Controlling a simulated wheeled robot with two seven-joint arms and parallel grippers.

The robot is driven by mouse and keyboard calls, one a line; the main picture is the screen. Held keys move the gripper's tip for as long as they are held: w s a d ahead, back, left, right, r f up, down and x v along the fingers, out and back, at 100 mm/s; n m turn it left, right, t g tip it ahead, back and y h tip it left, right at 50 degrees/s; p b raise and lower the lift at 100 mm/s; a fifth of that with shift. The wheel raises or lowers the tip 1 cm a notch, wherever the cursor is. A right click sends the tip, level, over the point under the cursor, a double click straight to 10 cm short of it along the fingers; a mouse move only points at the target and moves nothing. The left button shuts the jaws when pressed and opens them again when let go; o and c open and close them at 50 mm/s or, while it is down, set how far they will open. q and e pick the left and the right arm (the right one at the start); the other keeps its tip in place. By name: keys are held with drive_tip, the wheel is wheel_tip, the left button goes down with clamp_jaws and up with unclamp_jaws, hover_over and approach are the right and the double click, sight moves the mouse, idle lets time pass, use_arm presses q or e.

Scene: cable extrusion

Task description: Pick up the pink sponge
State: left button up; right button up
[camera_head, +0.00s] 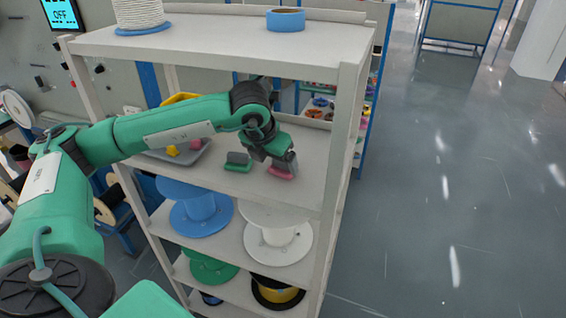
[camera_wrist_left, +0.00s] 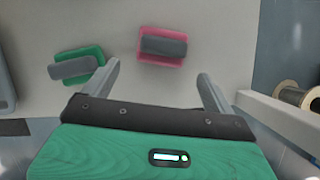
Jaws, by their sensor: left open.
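The pink sponge (camera_head: 281,173) lies on the rack's second shelf from the top, partly hidden by my left gripper (camera_head: 283,160) in the head view. In the left wrist view the pink sponge (camera_wrist_left: 178,60), with a grey block on its top, lies beyond the fingertips, roughly between their lines. My left gripper (camera_wrist_left: 161,82) is open and empty, its two fingers apart. My right gripper is not in view.
A green sponge (camera_head: 238,162) with a grey top lies left of the pink one; it also shows in the left wrist view (camera_wrist_left: 84,62). A grey tray (camera_head: 187,153) stands farther left. The rack's top shelf (camera_head: 225,40) is above my arm, and a post (camera_head: 341,135) stands to the right.

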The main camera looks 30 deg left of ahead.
sight(283, 166)
use_arm(q)
drive_tip(key=shift+w+r+p, duration=0.15)
drive_tip(key=shift+w+p, duration=0.3)
drive_tip(key=shift+w, duration=0.15)
drive_tip(key=shift+w+r+p, duration=0.15)
drive_tip(key=shift+w+p, duration=0.25)
drive_tip(key=shift+w, duration=0.15)
drive_tip(key=shift+w+f+p, duration=0.7)
drive_tip(key=shift+f+p, duration=0.1)
drive_tip(key=shift+f, duration=0.05)
drive_tip(key=shift+p+x, duration=0.4)
drive_tip(key=shift+x, duration=0.35)
drive_tip(key=shift+f, duration=0.15)
drive_tip(key=shift+c, duration=0.7)
drive_tip(key=c, duration=0.7)
drive_tip(key=shift+s+a, duration=0.1)
drive_tip(key=shift+c, duration=1.1)
